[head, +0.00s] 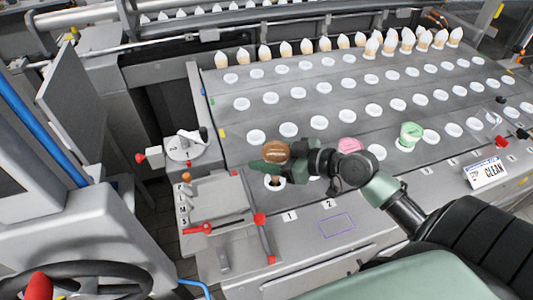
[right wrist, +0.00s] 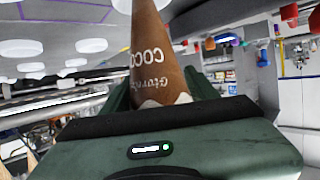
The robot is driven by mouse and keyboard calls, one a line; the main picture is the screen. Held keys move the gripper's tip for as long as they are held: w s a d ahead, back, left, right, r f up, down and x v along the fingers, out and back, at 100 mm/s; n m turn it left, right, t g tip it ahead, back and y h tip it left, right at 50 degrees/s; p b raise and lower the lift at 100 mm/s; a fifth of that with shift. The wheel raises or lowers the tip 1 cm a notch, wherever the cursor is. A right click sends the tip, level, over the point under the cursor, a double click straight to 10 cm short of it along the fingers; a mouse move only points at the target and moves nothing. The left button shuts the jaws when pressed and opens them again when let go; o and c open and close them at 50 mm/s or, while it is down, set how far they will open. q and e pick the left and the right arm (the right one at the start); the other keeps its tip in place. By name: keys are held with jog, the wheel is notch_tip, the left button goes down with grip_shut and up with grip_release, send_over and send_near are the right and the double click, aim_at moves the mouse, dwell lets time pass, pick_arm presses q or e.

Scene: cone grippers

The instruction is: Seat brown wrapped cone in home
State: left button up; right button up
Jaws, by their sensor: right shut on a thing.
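The brown wrapped cone has a brown top (head: 277,152) in the head view. Its brown wrapper with white lettering fills the middle of the right wrist view (right wrist: 158,60). My right gripper (head: 272,167) is shut around the cone. The cone's tip shows below the gripper, over or in a white ring hole (head: 268,186) at the near left of the grey plate; how deep it sits I cannot tell. My left gripper is not in view.
The grey plate (head: 310,92) holds rows of white ring holes, mostly empty. A pink top (head: 349,144) and a green-topped cone (head: 410,132) stand to the right. White-topped cones (head: 390,42) line the back. Red-handled levers (head: 262,235) stand in front.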

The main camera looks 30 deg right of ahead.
aim_at(267, 176)
jog(key=shift+f+b, duration=1.7)
jog(key=shift+f, duration=0.5)
jog(key=o, duration=1)
jog(key=shift+c, duration=0.2)
jog(key=b+v, duration=0.1)
jog(key=v, duration=0.2)
jog(key=b+v, duration=0.1)
jog(key=v, duration=0.2)
jog(key=shift+s+d+f, duration=0.15)
jog(key=shift+f, duration=0.05)
jog(key=shift+s+d+r, duration=0.35)
jog(key=shift+s+r, duration=0.1)
jog(key=shift+s, duration=0.1)
